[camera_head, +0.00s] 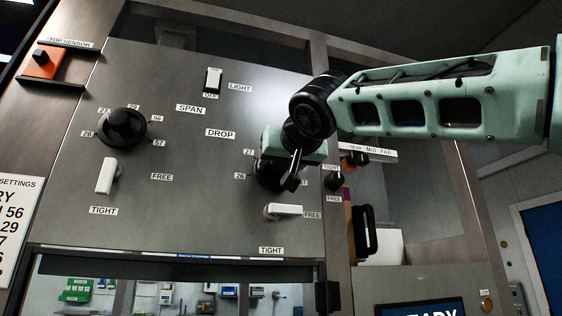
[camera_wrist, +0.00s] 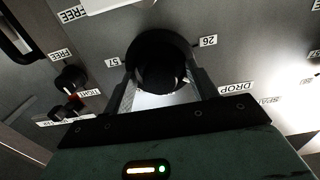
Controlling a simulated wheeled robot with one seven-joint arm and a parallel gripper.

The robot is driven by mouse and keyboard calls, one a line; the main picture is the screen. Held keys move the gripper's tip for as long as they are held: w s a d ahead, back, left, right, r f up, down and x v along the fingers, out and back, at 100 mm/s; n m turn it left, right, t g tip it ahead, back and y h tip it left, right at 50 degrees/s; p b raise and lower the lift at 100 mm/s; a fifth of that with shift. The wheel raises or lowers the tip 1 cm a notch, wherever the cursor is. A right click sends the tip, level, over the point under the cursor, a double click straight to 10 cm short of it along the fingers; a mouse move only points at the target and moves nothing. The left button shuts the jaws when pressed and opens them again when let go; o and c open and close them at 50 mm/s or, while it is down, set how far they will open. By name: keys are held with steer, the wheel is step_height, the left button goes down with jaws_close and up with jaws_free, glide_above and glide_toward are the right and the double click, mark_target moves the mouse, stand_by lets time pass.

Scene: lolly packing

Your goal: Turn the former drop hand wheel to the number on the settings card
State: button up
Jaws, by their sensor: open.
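The drop hand wheel (camera_head: 268,178) is a black knob on the grey panel, below and right of the DROP label (camera_head: 220,133). My gripper (camera_head: 280,172) is in front of it and hides part of it and its dial numbers. In the wrist view the wheel (camera_wrist: 160,62) sits between my two open fingers (camera_wrist: 165,88); contact cannot be told. Labels 26 (camera_wrist: 208,41) and 57 show beside it there. The settings card (camera_head: 20,232) is cut off at the left edge; its visible part includes 56 and 29, with row names mostly cut off.
Below the wheel, a white lever (camera_head: 284,210) lies level toward FREE. The other black hand wheel (camera_head: 122,128) is at left, with a white lever (camera_head: 105,176) pointing down toward TIGHT. A light switch (camera_head: 212,80) is above. A small black knob (camera_head: 334,181) is close right of my gripper.

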steer(key=c, duration=1)
steer(key=shift+n, duration=0.4)
steer(key=n, duration=0.3)
steer(key=shift+n, duration=0.4)
steer(key=shift+n+p, duration=0.55)
steer(key=shift+n, duration=1.65)
steer(key=o, duration=1)
